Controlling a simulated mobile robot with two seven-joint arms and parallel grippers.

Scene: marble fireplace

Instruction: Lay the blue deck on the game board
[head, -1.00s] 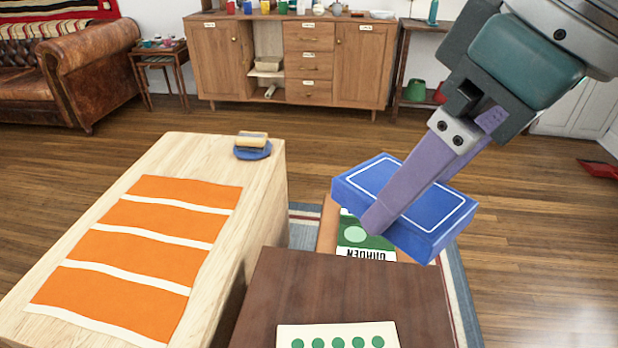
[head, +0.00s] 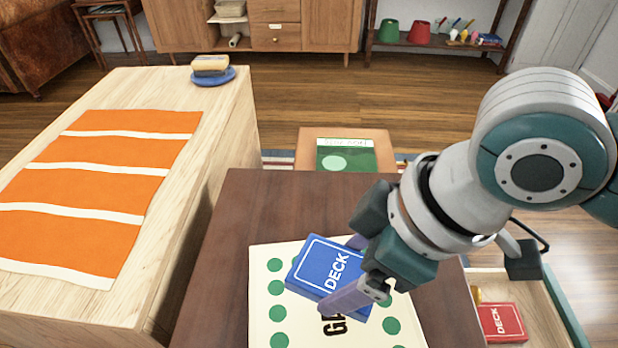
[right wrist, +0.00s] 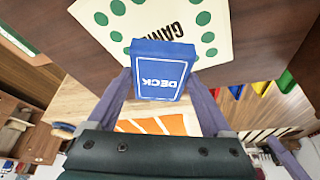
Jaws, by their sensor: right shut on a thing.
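The blue deck (head: 326,268) is a box with a white border and the word DECK. My right gripper (head: 345,275) is shut on it, one purple finger on each side. The right wrist view also shows the deck (right wrist: 162,72) between the fingertips. The game board (head: 268,250) is cream with green dots and dark lettering, and lies on a dark brown table (head: 225,235). The deck is over the board in the head view, slightly turned; whether it touches the board I cannot tell. It hides part of the lettering. My left gripper is out of view.
A red deck (head: 502,322) lies in an open drawer or tray (head: 545,300) at the right. A pale wooden table (head: 215,120) with an orange striped cloth (head: 100,190) stands at the left. A small stand with a green card (head: 347,156) is behind the brown table.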

